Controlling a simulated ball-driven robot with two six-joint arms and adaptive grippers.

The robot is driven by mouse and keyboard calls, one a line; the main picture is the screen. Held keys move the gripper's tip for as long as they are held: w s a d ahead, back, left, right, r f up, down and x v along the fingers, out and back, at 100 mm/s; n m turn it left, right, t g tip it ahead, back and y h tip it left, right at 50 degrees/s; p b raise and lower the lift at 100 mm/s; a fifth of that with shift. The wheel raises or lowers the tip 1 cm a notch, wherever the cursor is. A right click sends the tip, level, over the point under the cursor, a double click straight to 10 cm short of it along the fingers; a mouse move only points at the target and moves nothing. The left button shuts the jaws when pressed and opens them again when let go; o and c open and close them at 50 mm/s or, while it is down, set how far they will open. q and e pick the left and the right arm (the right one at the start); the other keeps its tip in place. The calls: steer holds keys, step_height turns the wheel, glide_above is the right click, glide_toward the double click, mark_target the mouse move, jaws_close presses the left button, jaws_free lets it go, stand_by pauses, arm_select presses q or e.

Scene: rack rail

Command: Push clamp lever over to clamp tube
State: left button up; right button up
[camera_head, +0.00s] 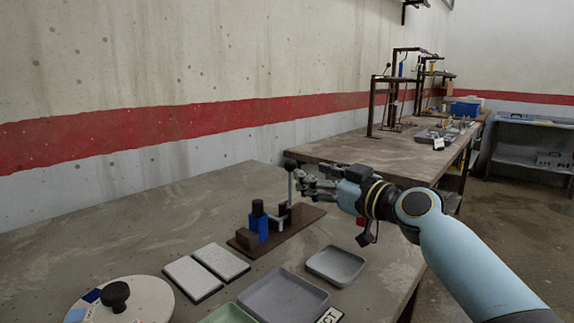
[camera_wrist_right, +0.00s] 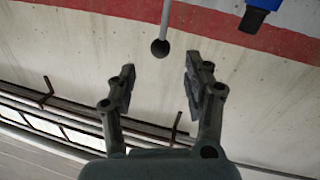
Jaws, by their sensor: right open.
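The clamp lever (camera_head: 290,182) is a thin upright rod with a dark ball knob on top. It rises from the clamp fixture, whose brown base (camera_head: 285,228) lies on the table. A blue tube (camera_head: 259,222) with a dark top stands in the fixture, left of the lever. My right gripper (camera_head: 303,183) is open, close to the right of the lever's upper part. In the right wrist view, the lever knob (camera_wrist_right: 160,48) lies ahead of and between the two open fingers (camera_wrist_right: 158,90); no contact shows. My left gripper is not in view.
Grey trays (camera_head: 336,265) and a green tray (camera_head: 227,315) stand at the front. Two white pads (camera_head: 193,279) lie beside them. A round white disc with a black knob (camera_head: 115,296) is at the front left. The table's left back area is clear.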

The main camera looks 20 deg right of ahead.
mark_target(295, 168)
steer(key=x, duration=0.6)
steer(key=shift+w+a, duration=0.1)
steer(key=shift+w, duration=0.2)
steer(key=shift+x, duration=0.8)
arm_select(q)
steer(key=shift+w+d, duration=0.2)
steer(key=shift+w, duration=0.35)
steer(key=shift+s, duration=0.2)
arm_select(e)
steer(key=shift+c, duration=0.4)
steer(key=shift+c, duration=1.2)
steer(key=c, duration=0.7)
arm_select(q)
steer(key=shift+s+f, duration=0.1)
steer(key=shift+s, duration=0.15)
arm_select(e)
jaws_close()
steer(key=shift+f, duration=0.1)
